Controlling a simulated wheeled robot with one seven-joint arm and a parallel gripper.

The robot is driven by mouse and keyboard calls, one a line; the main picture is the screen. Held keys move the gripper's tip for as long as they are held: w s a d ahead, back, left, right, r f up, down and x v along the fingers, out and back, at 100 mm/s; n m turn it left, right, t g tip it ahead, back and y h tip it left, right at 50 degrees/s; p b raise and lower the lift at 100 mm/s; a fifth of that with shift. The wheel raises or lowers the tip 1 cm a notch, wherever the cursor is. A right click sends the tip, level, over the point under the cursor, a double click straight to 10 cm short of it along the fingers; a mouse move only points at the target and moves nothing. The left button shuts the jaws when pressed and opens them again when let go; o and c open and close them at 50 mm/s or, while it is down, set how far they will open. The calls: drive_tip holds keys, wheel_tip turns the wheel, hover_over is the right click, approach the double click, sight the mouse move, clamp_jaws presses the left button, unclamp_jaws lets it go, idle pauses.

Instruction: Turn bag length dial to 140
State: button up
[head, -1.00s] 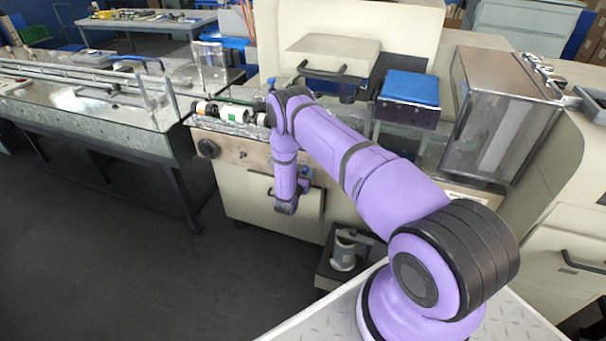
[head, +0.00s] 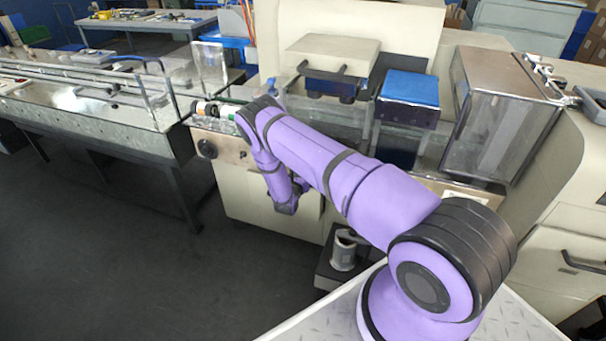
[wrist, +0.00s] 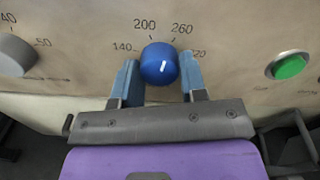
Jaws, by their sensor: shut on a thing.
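The blue bag length dial (wrist: 160,62) is on the machine's front panel in the wrist view, with the printed numbers 140, 200 and 260 around its upper side. The number at its right is partly covered and shows only "20". A short white mark is on the dial's face; I cannot tell exactly which number it points to. My gripper (wrist: 158,76) has one blue finger on the dial's left and one on its right, shut on it. In the head view my arm hides the dial and the fingers.
A grey knob (wrist: 14,55) is to the dial's left, by the numbers 40 and 50. A green button (wrist: 290,66) is to its right. In the head view a black knob (head: 207,149) is at the panel's left end, and a conveyor table (head: 110,118) stands further left.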

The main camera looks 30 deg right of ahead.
drive_tip(key=shift+r+n, duration=0.1)
drive_tip(key=shift+n, duration=8.1)
drive_tip(key=o, duration=0.9)
drive_tip(key=shift+o, duration=0.2)
drive_tip(key=shift+s, duration=0.1)
